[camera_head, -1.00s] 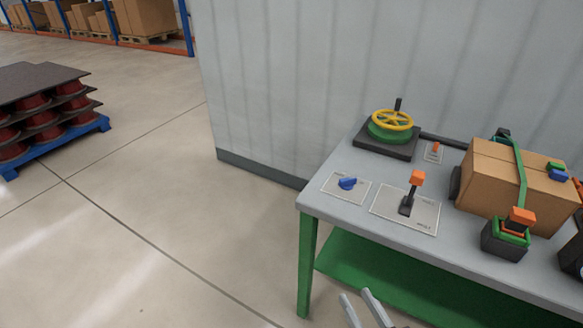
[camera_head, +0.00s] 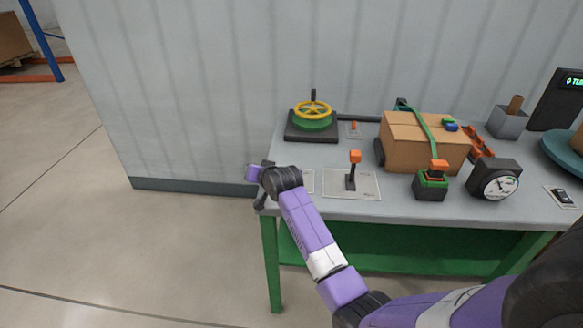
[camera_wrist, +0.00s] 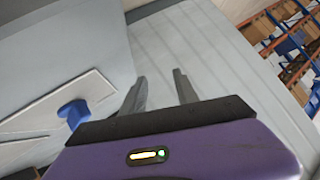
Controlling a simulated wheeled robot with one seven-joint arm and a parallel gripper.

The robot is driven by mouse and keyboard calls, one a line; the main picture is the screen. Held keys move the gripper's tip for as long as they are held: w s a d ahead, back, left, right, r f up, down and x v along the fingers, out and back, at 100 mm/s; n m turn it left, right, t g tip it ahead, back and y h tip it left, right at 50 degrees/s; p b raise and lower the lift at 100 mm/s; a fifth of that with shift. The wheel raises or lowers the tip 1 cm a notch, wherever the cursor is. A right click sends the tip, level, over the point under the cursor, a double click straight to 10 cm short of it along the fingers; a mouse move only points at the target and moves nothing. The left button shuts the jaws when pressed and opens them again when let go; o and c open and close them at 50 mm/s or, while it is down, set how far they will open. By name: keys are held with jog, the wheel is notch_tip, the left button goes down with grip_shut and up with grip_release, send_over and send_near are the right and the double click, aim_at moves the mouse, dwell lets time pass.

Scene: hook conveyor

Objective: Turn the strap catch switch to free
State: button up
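The only turn switch I can make out is a blue knob (camera_wrist: 73,112) on a pale plate (camera_wrist: 45,112) on the tabletop; the plate's lettering is unreadable. In the head view my arm hides the knob, and only the right part of its plate (camera_head: 307,181) shows. My gripper (camera_wrist: 160,90) is open and empty in the wrist view, its two fingers apart. The knob lies left of the fingers, not between them or touching them. In the head view my gripper's end (camera_head: 256,174) is over the table's left front corner, its fingers not clear.
An orange-topped lever (camera_head: 353,170) stands right of the knob's plate. Behind are a yellow handwheel (camera_head: 312,109) and a small orange switch (camera_head: 353,126). A strapped carton (camera_head: 408,145), an orange-topped green-and-black block (camera_head: 431,184) and a dial gauge (camera_head: 495,181) stand farther right. A wall closes the back.

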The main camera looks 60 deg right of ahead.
jog(key=d+m+g, duration=0.1)
jog(key=d, duration=0.1)
jog(key=d+m+g+y, duration=0.1)
jog(key=d, duration=0.1)
jog(key=shift+d+r+g, duration=0.15)
jog(key=shift+d+g, duration=0.15)
jog(key=shift+d, duration=0.1)
jog(key=s+d+m+g+y, duration=0.1)
jog(key=s+d+m+g+p, duration=0.1)
jog(key=m, duration=0.1)
jog(key=shift+s+d+r+y, duration=0.2)
jog(key=shift+r+y, duration=0.1)
jog(key=shift+y, duration=0.1)
jog(key=s+r+m+g+y, duration=0.1)
jog(key=s+r, duration=0.1)
jog(key=s+r+m+g+y, duration=0.1)
jog(key=s+r+m+g, duration=0.1)
jog(key=s+r+m+g+y, duration=0.1)
jog(key=s+r, duration=0.1)
jog(key=s, duration=0.1)
jog(key=shift+d+m+g+y+p, duration=0.3)
jog(key=shift+d+g+y+p, duration=0.05)
jog(key=shift+g+y+p, duration=0.05)
jog(key=shift+s+a, duration=0.1)
jog(key=shift+s, duration=0.1)
jog(key=shift+f+p, duration=0.35)
jog(key=shift+f, duration=3.45)
grip_shut()
